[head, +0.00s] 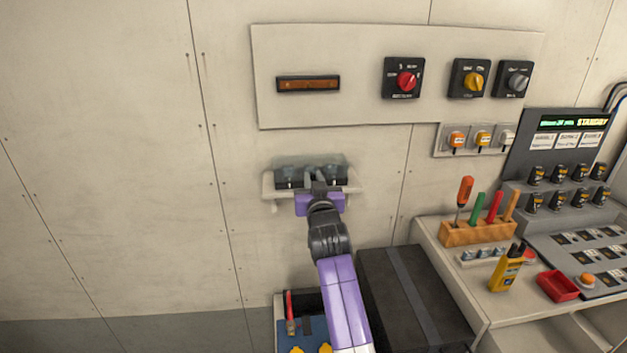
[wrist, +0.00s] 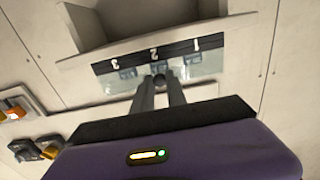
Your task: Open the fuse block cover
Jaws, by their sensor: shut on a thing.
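My gripper (head: 316,181) reaches up to the middle of the block. In the wrist view its fingers (wrist: 160,84) are closed on a small dark round knob at the middle of the cover. How far the cover is tilted is hard to tell.
Above is a wall panel (head: 360,55) with red, yellow and grey rotary switches. A bench at right holds a wooden tool rack (head: 478,232), a yellow meter (head: 505,270) and a red tray (head: 557,286). A dark box (head: 415,300) stands beside my arm. The left wall is clear.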

